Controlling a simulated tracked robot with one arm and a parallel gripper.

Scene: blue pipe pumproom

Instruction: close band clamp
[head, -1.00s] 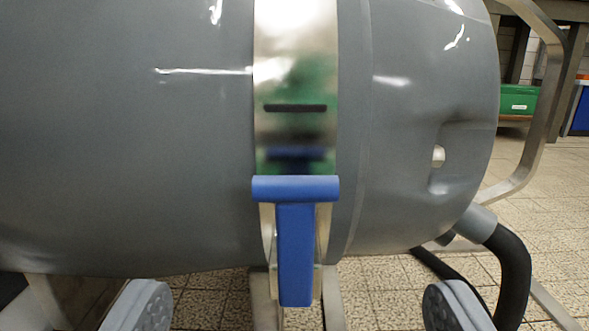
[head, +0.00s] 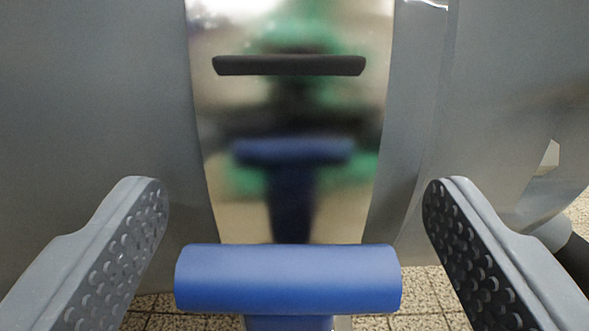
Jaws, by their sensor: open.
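A shiny metal band clamp (head: 225,120) wraps vertically around a grey cylindrical body (head: 95,100). Its blue T-shaped lever (head: 288,280) shows at the bottom centre, with the wide crossbar uppermost and its stem cut off by the picture's lower edge. A dark slot or bar (head: 289,65) crosses the band above the lever. The blue and green patches on the band are reflections. My gripper (head: 296,205) is open, with one grey textured finger on each side of the band and lever. Nothing is between the fingers that they visibly touch.
The grey body fills most of the view behind the fingers. A recess with a pale fitting (head: 550,155) shows at the right. Tiled floor (head: 425,290) shows below. Clear space lies between each finger and the lever's ends.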

